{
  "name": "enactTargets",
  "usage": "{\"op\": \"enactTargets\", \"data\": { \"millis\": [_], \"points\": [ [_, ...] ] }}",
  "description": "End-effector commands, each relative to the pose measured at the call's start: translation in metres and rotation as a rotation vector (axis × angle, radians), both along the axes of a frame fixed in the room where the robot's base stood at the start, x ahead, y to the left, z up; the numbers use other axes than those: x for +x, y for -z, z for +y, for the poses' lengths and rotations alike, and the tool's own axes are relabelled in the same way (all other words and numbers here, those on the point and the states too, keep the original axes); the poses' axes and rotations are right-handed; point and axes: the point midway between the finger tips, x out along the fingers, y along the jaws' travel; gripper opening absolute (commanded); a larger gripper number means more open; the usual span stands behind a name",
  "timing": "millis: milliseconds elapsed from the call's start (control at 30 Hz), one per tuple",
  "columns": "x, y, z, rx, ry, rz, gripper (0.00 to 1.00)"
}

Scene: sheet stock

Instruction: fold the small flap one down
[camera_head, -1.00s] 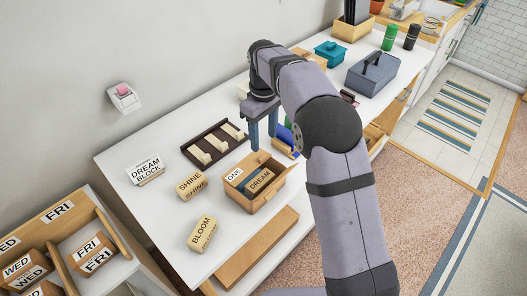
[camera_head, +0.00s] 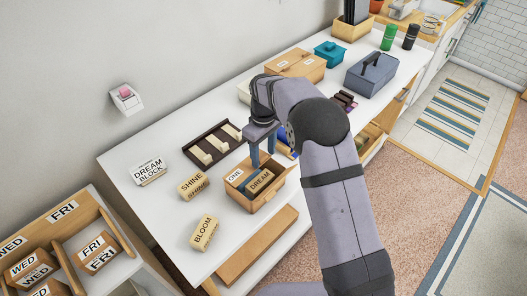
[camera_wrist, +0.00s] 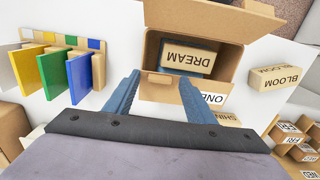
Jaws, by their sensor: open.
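An open cardboard box (camera_head: 268,203) stands on the white table with a ONE label (camera_head: 234,176) at its left. It also shows in the wrist view (camera_wrist: 236,66), with flaps standing out around its opening. A DREAM block (camera_head: 260,181) lies inside; its lettering reads upside down in the wrist view (camera_wrist: 188,58). My gripper (camera_head: 263,160) is open and empty at the box's back edge, fingers pointing down. In the wrist view my gripper (camera_wrist: 158,80) has its fingers apart on either side of a short flap edge (camera_wrist: 158,78). I cannot tell whether they touch it.
SHINE (camera_head: 193,185) and BLOOM (camera_head: 203,232) blocks stand left and in front of the box. A dark rack (camera_head: 213,146) lies behind left. Coloured upright sheets (camera_wrist: 53,70) are near my gripper. A closed box (camera_head: 296,65) and grey toolbox (camera_head: 371,73) stand farther back.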

Motion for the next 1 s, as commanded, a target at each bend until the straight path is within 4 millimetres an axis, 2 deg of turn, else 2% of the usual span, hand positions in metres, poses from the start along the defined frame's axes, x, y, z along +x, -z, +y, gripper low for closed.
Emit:
{"op": "enactTargets", "data": {
  "millis": [167, 200, 367, 800, 1000],
  "points": [
    [0.0, 0.0, 0.0, 0.0, 0.0, 0.0, 0.5],
    [0.0, 0.0, 0.0, 0.0, 0.0, 0.0, 0.45],
    [0.0, 0.0, 0.0, 0.0, 0.0, 0.0, 0.09],
    [-0.003, 0.011, -0.004, 0.075, 0.002, -0.069, 0.08],
    [-0.003, 0.007, -0.004, 0.091, -0.001, -0.083, 0.08]
  ]
}}
